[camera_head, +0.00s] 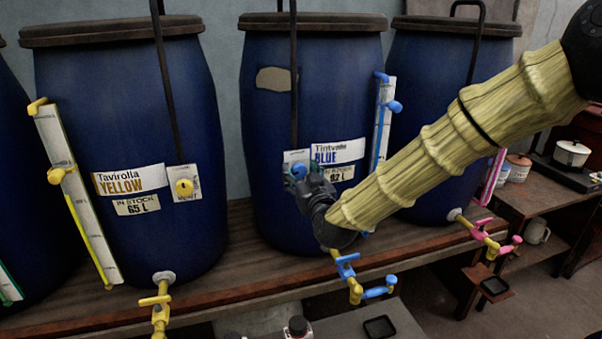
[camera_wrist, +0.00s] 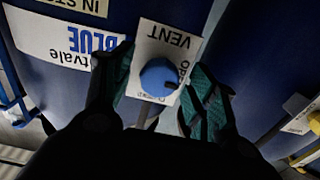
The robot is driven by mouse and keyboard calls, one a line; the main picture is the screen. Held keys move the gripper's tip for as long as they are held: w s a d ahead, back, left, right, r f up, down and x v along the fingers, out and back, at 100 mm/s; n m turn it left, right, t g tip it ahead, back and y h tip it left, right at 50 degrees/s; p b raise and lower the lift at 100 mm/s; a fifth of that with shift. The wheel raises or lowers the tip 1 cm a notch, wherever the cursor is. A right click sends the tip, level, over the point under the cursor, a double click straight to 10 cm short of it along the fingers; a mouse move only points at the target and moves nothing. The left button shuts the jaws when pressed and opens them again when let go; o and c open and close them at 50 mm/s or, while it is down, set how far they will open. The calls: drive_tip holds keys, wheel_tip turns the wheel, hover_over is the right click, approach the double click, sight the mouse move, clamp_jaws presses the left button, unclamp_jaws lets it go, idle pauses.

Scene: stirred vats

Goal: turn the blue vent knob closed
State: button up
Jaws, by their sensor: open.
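The blue vent knob (camera_head: 299,171) sits on a pale plate on the middle blue vat (camera_head: 318,105), beside the label reading BLUE. In the wrist view the knob (camera_wrist: 159,77) is round, with a dark mark on its right side toward the letters "OP". Its plate (camera_wrist: 165,42) reads VENT. My gripper (camera_head: 296,182) is at the knob in the head view and partly covers the plate. In the wrist view my gripper (camera_wrist: 160,92) is open, with one green-padded finger on each side of the knob. Gaps show between the pads and the knob.
The left vat has a yellow vent knob (camera_head: 184,187) and a yellow tap (camera_head: 160,301). A blue tap (camera_head: 352,277) hangs below my forearm. A blue-fitted level gauge (camera_head: 383,120) stands right of the knob. The wooden shelf (camera_head: 235,262) runs under the vats.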

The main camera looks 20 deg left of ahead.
drive_tip(key=c, duration=1)
drive_tip(key=shift+c, duration=0.2)
drive_tip(key=shift+f+m, duration=0.1)
drive_tip(key=shift+m, duration=0.2)
drive_tip(key=m+b, duration=0.2)
drive_tip(key=m, duration=0.1)
drive_tip(key=shift+b, duration=0.4)
drive_tip(key=m+b, duration=0.3)
drive_tip(key=m, duration=0.3)
drive_tip(key=m+b, duration=0.2)
drive_tip(key=m, duration=0.2)
drive_tip(key=shift+a, duration=0.1)
drive_tip(key=shift+m+b, duration=1)
drive_tip(key=shift+m, duration=1.1)
drive_tip(key=shift+o, duration=0.2)
